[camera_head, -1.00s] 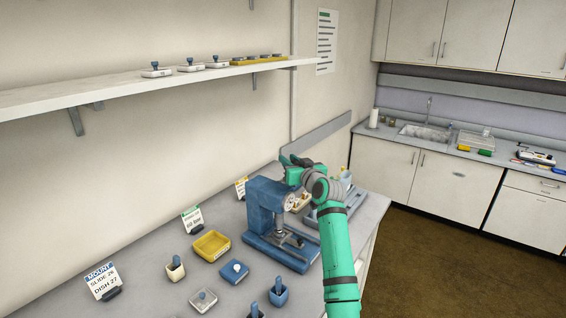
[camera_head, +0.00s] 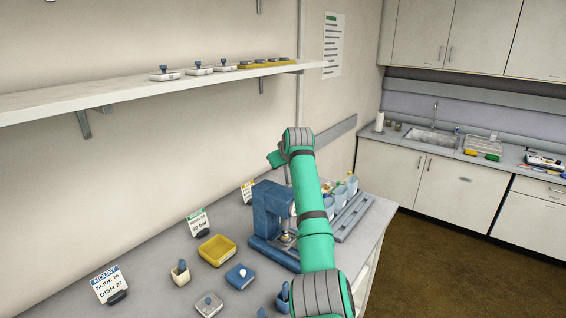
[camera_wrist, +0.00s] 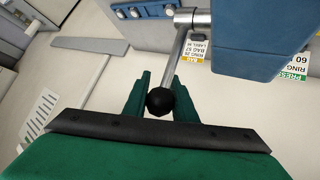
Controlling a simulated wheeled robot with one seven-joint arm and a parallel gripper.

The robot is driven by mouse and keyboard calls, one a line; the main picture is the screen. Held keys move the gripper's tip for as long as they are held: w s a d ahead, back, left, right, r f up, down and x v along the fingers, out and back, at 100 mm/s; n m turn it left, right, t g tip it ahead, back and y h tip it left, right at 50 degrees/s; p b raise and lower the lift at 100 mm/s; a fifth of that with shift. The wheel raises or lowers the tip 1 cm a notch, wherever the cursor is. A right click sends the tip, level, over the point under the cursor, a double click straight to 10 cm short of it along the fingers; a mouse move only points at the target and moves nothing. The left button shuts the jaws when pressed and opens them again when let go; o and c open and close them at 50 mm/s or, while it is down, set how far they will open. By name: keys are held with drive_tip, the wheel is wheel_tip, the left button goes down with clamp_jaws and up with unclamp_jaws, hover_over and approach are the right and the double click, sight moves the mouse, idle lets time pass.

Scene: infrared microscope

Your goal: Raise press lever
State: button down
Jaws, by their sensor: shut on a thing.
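The blue press (camera_head: 268,206) stands on the bench, partly hidden behind my arm in the head view. In the wrist view, its blue body (camera_wrist: 258,35) fills the upper right. The press lever (camera_wrist: 177,55) is a grey metal rod running down from a pivot at the top to a black ball knob (camera_wrist: 159,101). My gripper (camera_wrist: 162,92) has its green fingers on either side of the lever's knob end and is shut on it. In the head view my gripper is mostly hidden, so the lever's angle is hard to tell there.
A yellow tray (camera_head: 217,251), a blue block (camera_head: 240,276) and small holders stand left of the press. A grey-blue rack (camera_head: 352,214) is to its right. A wall shelf (camera_head: 150,98) with several stamp-like pieces hangs above and to the left.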

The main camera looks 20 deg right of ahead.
drive_tip(key=shift+w+f+g, duration=0.1)
drive_tip(key=shift+f+g, duration=0.05)
drive_tip(key=shift+g, duration=0.15)
drive_tip(key=shift+a, duration=0.1)
drive_tip(key=c, duration=1.5)
unclamp_jaws()
drive_tip(key=shift+w, duration=0.1)
drive_tip(key=shift+o, duration=0.2)
drive_tip(key=v, duration=1)
drive_tip(key=shift+s+a+r, duration=0.2)
drive_tip(key=shift+s+r, duration=0.05)
drive_tip(key=shift+s, duration=0.05)
drive_tip(key=shift+w, duration=0.1)
